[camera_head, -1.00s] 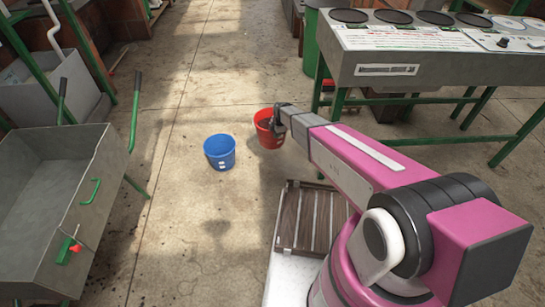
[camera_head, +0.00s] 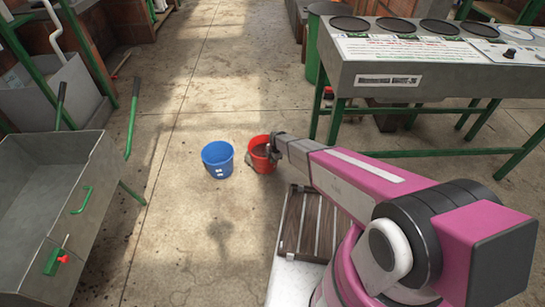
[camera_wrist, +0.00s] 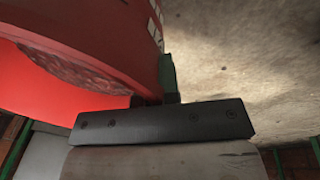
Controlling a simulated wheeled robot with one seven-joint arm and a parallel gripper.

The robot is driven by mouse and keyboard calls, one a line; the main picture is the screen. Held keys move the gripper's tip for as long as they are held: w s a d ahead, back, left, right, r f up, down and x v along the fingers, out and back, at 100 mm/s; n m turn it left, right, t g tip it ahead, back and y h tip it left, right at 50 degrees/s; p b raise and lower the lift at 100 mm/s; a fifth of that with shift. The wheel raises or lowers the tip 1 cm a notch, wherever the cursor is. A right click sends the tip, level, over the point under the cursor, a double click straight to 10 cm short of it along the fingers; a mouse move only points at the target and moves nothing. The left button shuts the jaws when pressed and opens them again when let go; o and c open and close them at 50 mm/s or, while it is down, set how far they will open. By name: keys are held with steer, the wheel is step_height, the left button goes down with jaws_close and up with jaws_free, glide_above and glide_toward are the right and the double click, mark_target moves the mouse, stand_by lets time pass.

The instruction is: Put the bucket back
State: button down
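The red bucket (camera_head: 259,160) stands out in the middle of the head view, close beside the right side of the blue bucket (camera_head: 217,160). Something dark lies inside the red one. My gripper (camera_head: 271,151) is at the red bucket's right rim and appears shut on it. In the wrist view the red bucket (camera_wrist: 125,35) fills the upper left, right against my gripper (camera_wrist: 163,98); brownish contents show inside. The fingertips are mostly hidden by the bucket wall and the dark gripper body. Whether the red bucket touches the floor is hard to tell.
A grey trough (camera_head: 70,235) with green handles stands at the left. A grey machine table (camera_head: 390,80) on green legs is at the right, with a green bin (camera_head: 313,50) behind its left end. The concrete floor (camera_head: 185,110) between them is mostly clear.

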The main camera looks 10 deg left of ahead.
steer(key=shift+f, duration=2)
steer(key=c, duration=1.3)
jaws_free()
steer(key=shift+c, duration=0.2)
step_height(320, 180, up, 12)
steer(key=d, duration=0.1)
steer(key=shift+d, duration=0.35)
steer(key=shift+s, duration=0.1)
